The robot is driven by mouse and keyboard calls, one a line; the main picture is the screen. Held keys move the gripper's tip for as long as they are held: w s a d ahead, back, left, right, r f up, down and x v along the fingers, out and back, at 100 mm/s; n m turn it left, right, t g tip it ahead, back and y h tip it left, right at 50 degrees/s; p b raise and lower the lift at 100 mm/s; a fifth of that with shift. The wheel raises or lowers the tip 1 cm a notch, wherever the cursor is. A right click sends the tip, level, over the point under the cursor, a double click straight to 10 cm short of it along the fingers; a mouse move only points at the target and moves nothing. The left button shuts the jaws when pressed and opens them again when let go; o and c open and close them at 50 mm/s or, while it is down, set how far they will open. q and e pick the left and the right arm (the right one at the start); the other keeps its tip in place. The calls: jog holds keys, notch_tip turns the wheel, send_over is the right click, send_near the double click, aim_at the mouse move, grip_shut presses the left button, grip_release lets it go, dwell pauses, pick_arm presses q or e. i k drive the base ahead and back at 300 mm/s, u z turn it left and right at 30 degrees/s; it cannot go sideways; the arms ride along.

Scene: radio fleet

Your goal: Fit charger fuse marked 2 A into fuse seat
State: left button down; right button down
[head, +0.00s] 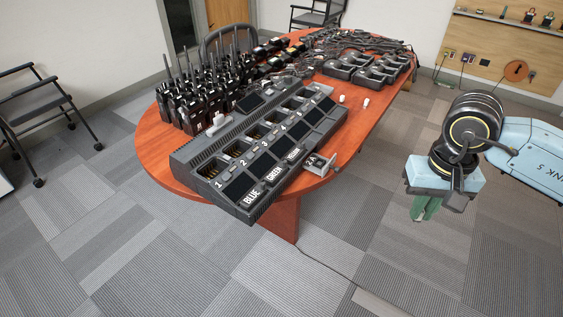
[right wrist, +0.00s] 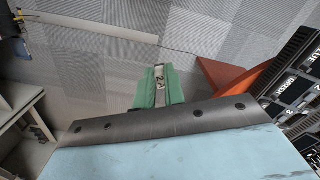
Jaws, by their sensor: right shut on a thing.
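The fuse marked 2 A (right wrist: 159,82) shows in the right wrist view between the green fingers of my right gripper (right wrist: 159,88), its label facing the camera. My right gripper (head: 426,208) is shut on it, over the floor to the right of the table in the head view. The fuse is too small to make out in the head view. A small grey open holder (head: 318,164) stands at the near right end of the charger (head: 245,150). It may be the fuse seat, but I cannot tell for certain. My left gripper is not in view.
The charger lies on the red oval table (head: 350,130), with several radios (head: 195,100) behind it at left. Two small white pieces (head: 341,98) (head: 366,102) lie right of the charger. Black chargers (head: 372,70) stand farther back. Floor between gripper and table is clear.

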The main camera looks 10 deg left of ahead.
aim_at(319, 164)
jog(key=u, duration=0.25)
jog(key=i, duration=1)
